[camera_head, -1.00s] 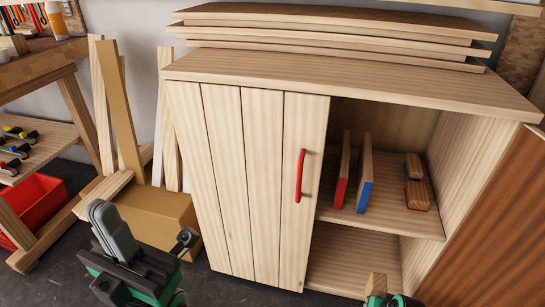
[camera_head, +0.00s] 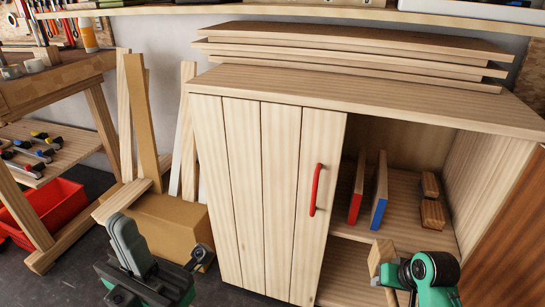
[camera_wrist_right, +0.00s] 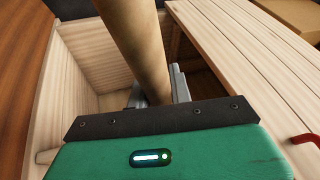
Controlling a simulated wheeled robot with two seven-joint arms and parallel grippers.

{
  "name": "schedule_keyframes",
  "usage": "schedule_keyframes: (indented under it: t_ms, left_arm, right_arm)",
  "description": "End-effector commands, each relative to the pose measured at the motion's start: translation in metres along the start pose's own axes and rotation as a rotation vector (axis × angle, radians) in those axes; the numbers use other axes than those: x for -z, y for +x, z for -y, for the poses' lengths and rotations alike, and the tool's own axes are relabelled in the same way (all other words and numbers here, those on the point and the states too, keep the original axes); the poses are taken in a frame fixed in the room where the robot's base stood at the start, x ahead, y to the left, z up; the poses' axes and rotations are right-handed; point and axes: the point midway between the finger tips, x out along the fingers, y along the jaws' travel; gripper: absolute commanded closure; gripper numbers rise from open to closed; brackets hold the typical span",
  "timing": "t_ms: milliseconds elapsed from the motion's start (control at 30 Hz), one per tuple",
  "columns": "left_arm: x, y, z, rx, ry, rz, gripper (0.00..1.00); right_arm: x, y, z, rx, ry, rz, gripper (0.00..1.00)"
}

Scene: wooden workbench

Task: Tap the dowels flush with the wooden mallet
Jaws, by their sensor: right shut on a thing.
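In the head view, my right gripper is at the lower right, partly hidden by its teal wrist housing. A pale wooden block (camera_head: 380,256), which looks like part of the mallet, shows beside it. In the right wrist view, the grey fingers of my right gripper (camera_wrist_right: 157,92) are shut around a round wooden handle (camera_wrist_right: 135,45), which seems to be the mallet's. My left gripper (camera_head: 131,243) is at the lower left, in front of the cabinet, with nothing seen in it; its finger gap is not clear. I cannot make out any dowels.
A wooden cabinet (camera_head: 275,190) has a slatted door with a red handle (camera_head: 316,188). Its open right side holds a red-edged board (camera_head: 356,188), a blue-edged board (camera_head: 380,190) and small wooden blocks (camera_head: 431,200). Boards (camera_head: 350,45) are stacked on top. A carton (camera_head: 165,225) stands left.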

Motion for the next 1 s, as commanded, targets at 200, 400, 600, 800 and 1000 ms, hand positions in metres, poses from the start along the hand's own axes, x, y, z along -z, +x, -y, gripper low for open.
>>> schedule_keyframes:
  t_ms: [200, 400, 600, 800, 1000]
  left_arm:
    - [0.000, 0.000, 0.000, 0.000, 0.000, 0.000, 1.00]
    - [0.000, 0.000, 0.000, 0.000, 0.000, 0.000, 1.00]
    - [0.000, 0.000, 0.000, 0.000, 0.000, 0.000, 1.00]
    - [-0.009, 0.001, 0.001, 0.022, -0.003, 0.113, 1.00]
    - [-0.096, -0.037, 0.003, 0.020, 0.000, 0.415, 1.00]
  right_arm:
    - [0.045, -0.072, 0.048, 0.032, -0.079, 0.013, 1.00]
    - [0.058, -0.095, 0.060, 0.032, -0.111, 0.023, 1.00]
    - [0.056, -0.094, 0.060, 0.034, -0.106, 0.030, 1.00]
    - [0.073, -0.135, 0.074, 0.043, -0.101, 0.030, 1.00]
    - [0.070, -0.155, 0.083, 0.059, -0.104, 0.032, 1.00]
